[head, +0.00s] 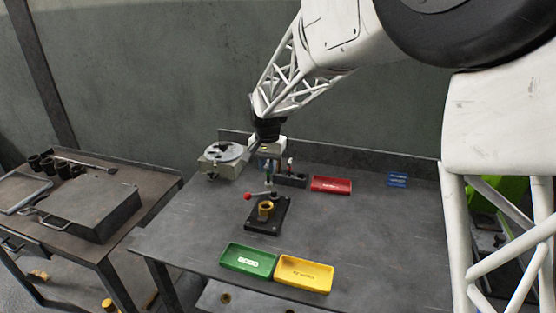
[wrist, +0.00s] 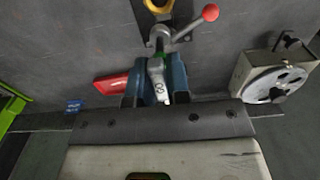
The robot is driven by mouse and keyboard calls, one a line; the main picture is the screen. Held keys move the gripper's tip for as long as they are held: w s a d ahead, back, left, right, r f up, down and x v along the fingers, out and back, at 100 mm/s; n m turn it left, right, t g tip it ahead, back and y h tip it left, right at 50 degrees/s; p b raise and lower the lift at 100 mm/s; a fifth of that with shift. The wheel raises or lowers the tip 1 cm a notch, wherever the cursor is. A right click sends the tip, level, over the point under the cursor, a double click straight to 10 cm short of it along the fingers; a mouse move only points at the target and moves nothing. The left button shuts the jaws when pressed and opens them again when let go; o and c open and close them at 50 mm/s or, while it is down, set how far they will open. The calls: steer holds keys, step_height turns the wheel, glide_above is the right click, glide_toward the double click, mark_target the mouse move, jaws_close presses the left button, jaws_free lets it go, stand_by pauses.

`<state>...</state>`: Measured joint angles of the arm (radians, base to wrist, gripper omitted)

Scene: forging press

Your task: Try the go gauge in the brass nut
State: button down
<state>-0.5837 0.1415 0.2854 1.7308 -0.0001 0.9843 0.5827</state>
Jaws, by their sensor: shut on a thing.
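The brass nut (head: 266,209) sits in a holder on a black base plate (head: 281,214) on the table; part of the nut shows at the top edge of the wrist view (wrist: 158,5). My gripper (head: 268,166) is above and behind the nut in the head view. In the wrist view my gripper (wrist: 156,82) is shut on the go gauge (wrist: 157,75), a pale grey handle with lettering and a green band. The gauge points towards the nut and appears apart from it. Its lower end is small in the head view.
A red-knobbed lever (head: 248,196) is beside the nut. A black rack (head: 291,181) holds another, red-marked gauge. A red tray (head: 331,185) lies to its right, a round-dial device (head: 222,155) to the left. Green (head: 248,261) and yellow (head: 304,274) trays lie in front.

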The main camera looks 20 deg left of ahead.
steer(key=shift+s+a+r, duration=0.15)
steer(key=shift+s, duration=0.9)
steer(key=shift+f, duration=0.2)
steer(key=shift+f, duration=2.3)
steer(key=shift+f, duration=1.6)
steer(key=shift+r, duration=1.7)
stand_by(1.1)
